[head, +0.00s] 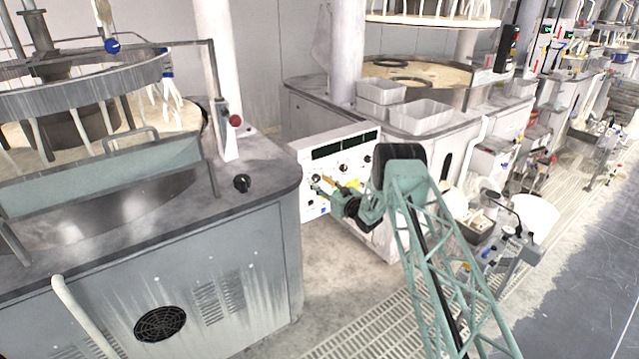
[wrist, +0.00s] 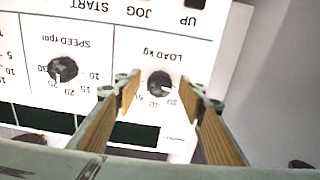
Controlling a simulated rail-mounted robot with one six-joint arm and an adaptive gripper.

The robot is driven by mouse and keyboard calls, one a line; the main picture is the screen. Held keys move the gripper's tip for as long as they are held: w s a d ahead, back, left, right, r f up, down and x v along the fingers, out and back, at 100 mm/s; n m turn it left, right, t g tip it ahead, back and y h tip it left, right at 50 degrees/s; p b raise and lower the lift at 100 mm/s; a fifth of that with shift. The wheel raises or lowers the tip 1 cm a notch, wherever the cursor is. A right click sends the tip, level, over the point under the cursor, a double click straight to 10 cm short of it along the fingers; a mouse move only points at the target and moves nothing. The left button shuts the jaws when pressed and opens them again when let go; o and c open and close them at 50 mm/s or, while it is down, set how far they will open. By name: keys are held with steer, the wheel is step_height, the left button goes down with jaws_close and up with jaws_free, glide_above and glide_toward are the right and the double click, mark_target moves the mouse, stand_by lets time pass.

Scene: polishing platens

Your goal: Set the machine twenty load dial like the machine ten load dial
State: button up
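A white control panel (head: 345,142) with a dark display strip faces my gripper (head: 320,183) in the head view. In the wrist view the panel appears upside down. Its black "LOAD kg" dial (wrist: 160,83) appears between my two wood-coloured fingers. The gripper (wrist: 160,92) is open, with a finger on either side of the dial and no clear contact. Marks 30, 40 and 50 show beside the dial; its pointer is too blurred to read. A black "SPEED rpm" dial (wrist: 63,69) is to the left. I cannot tell this machine's number.
A grey polishing machine (head: 220,270) with a black knob (head: 241,183) fills the left foreground. Another machine with white bins (head: 420,117) stands behind the panel. Floor grating (head: 375,325) lies below; blue-grey floor (head: 590,270) is clear at right.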

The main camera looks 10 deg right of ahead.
steer(key=shift+c, duration=0.9)
steer(key=c, duration=0.7)
steer(key=shift+o, duration=0.2)
steer(key=shift+m+b, duration=0.4)
steer(key=shift+m, duration=0.1)
steer(key=m+b, duration=0.2)
steer(key=m, duration=0.2)
steer(key=shift+a+b, duration=0.1)
steer(key=shift+b, duration=0.25)
steer(key=m+b, duration=0.2)
steer(key=m, duration=1.1)
steer(key=shift+a+r+b, duration=0.1)
steer(key=shift+r+b, duration=0.15)
steer(key=shift+b, duration=0.1)
steer(key=m, duration=0.5)
steer(key=shift+r+m, duration=0.1)
steer(key=shift+m, duration=0.3)
